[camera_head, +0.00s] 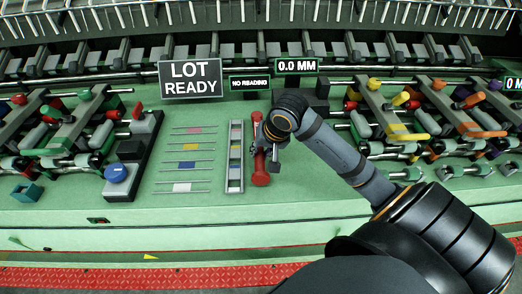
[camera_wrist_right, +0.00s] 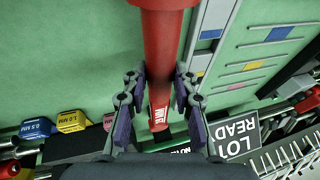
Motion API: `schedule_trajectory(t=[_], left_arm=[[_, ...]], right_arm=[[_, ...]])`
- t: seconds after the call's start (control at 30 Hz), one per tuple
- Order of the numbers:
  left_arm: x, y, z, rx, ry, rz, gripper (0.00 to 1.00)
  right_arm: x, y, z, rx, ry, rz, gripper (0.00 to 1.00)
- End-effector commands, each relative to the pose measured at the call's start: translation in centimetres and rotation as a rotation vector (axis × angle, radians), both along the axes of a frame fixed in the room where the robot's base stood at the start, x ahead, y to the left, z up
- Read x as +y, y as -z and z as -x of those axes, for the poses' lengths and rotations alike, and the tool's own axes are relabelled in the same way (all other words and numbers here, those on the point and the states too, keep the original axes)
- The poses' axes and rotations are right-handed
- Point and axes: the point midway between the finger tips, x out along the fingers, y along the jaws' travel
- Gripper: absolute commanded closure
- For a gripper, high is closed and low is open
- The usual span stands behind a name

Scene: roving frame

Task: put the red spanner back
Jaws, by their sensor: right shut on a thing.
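The red spanner (camera_head: 260,175) shows in the head view as a red bar near the middle of the green bench (camera_head: 315,195), just right of a narrow grey strip (camera_head: 235,180). In the wrist view the red spanner (camera_wrist_right: 163,45) runs down between the fingers, with a small label near its lower end. My right gripper (camera_wrist_right: 160,80) is shut on its shaft. In the head view the right gripper and wrist cover part of the spanner. I cannot tell whether it touches the bench. My left gripper is in neither view.
Thin rods with coloured tags (camera_head: 189,147) lie left of the strip. A black control box with a blue knob (camera_head: 116,173) stands further left. A LOT READY sign (camera_head: 190,78) stands behind. Coloured spools and levers crowd both sides. Bare bench lies in front.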

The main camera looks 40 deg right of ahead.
Motion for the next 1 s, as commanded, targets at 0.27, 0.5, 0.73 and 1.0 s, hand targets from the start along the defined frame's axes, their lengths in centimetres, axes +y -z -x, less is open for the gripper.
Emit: schedule_trajectory(t=[0.27,0.5,0.73,1.0], left_arm=[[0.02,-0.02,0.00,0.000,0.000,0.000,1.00],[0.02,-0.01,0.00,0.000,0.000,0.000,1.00],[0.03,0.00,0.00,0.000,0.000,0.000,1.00],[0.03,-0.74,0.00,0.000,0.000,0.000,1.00]], right_arm=[[0.02,-0.08,-0.03,-0.001,-0.001,0.000,0.49],[0.01,-0.05,-0.01,-0.001,0.000,-0.001,0.46],[0.00,0.01,0.01,0.001,0.000,-0.001,0.46],[0.01,-0.66,0.00,0.000,0.000,0.000,0.46]])
